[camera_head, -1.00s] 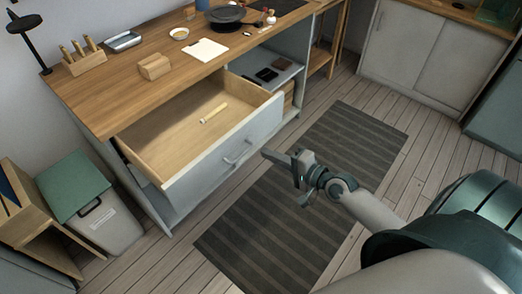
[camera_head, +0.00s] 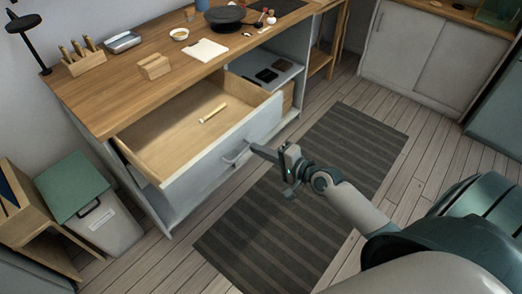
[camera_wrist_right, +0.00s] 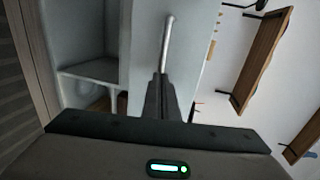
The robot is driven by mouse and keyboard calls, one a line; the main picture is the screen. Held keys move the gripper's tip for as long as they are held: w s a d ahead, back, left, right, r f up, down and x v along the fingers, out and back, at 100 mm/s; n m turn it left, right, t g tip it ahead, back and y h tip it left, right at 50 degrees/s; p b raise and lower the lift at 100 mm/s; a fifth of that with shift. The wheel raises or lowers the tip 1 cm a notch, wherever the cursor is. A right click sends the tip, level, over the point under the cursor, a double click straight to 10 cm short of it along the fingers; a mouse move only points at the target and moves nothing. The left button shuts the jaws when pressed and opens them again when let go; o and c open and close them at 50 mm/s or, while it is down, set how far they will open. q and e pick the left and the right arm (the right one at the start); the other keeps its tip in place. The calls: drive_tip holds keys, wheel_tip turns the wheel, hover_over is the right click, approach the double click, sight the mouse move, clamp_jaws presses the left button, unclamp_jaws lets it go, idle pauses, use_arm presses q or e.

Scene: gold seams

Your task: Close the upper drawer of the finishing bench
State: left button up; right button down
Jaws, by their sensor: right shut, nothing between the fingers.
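The upper drawer (camera_head: 178,177) of the finishing bench (camera_head: 112,92) is pulled well out, with a grey front and a pale wooden inside. A small light stick-like item (camera_head: 213,114) lies in it. The drawer's bar handle (camera_head: 236,155) also shows in the right wrist view (camera_wrist_right: 167,42). My right gripper (camera_head: 251,148) is shut and empty, its fingertips at the handle. In the wrist view its fingers (camera_wrist_right: 161,82) point at the handle's near end; I cannot tell whether they touch. My left gripper is not in view.
A striped mat (camera_head: 285,235) covers the floor before the bench. A green-lidded bin (camera_head: 95,205) stands left of the bench. An open shelf compartment (camera_head: 283,62) lies right of the drawer. The benchtop holds a black pan (camera_head: 228,18) and a wooden tool block (camera_head: 84,59).

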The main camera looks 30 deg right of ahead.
drive_tip(key=r+x, duration=0.1)
drive_tip(key=x, duration=0.3)
drive_tip(key=r+x, duration=0.1)
drive_tip(key=x, duration=0.4)
drive_tip(key=r+x, duration=0.1)
drive_tip(key=x, duration=0.4)
drive_tip(key=shift+w, duration=0.4)
drive_tip(key=b, duration=0.4)
hover_over(204, 124)
drive_tip(key=shift+w+a+f, duration=0.1)
drive_tip(key=shift+a+f, duration=0.05)
drive_tip(key=shift+w+a, duration=0.1)
drive_tip(key=shift+w, duration=0.2)
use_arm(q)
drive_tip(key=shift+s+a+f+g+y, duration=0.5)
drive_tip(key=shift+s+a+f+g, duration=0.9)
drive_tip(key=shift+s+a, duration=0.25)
use_arm(e)
drive_tip(key=shift+w+r, duration=0.1)
drive_tip(key=shift+r, duration=0.3)
drive_tip(key=shift+r, duration=0.1)
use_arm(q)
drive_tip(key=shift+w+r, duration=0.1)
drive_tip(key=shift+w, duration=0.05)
